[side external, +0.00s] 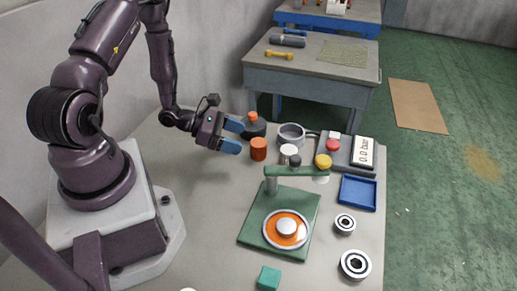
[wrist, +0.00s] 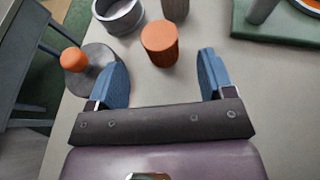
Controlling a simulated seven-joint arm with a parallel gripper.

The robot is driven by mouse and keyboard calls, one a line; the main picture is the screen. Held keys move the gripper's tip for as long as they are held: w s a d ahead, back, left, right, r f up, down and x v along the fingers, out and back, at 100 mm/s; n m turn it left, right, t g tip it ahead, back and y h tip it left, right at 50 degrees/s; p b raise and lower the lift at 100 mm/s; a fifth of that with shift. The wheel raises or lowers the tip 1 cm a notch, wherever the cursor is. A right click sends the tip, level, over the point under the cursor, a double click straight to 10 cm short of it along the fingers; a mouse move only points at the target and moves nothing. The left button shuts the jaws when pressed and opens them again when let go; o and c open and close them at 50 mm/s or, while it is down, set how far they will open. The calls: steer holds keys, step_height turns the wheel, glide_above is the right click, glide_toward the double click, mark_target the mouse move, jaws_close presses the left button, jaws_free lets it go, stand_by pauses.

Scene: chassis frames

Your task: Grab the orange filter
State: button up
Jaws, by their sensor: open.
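An orange ribbed cylinder (side external: 258,149), which looks like the orange filter, stands upright on the grey bench. It also shows in the wrist view (wrist: 160,45), ahead of the gap between my fingers. My gripper (side external: 232,136) is open and empty, with blue fingers (wrist: 161,74) spread wide. In the side view the fingertips are left of the cylinder, apart from it. I cannot tell the exact distance. The cylinder's top and near side are visible in the wrist view.
A dark round base with an orange knob (side external: 253,124) stands close behind my gripper. A green stand (side external: 252,229) carries an orange disc. A blue tray (side external: 358,192) lies right; bench left of the stand is clear.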

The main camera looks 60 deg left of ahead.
mark_target(256, 142)
steer(key=x, duration=0.5)
steer(key=shift+r, duration=0.15)
steer(key=c, duration=1)
steer(key=shift+r, duration=0.1)
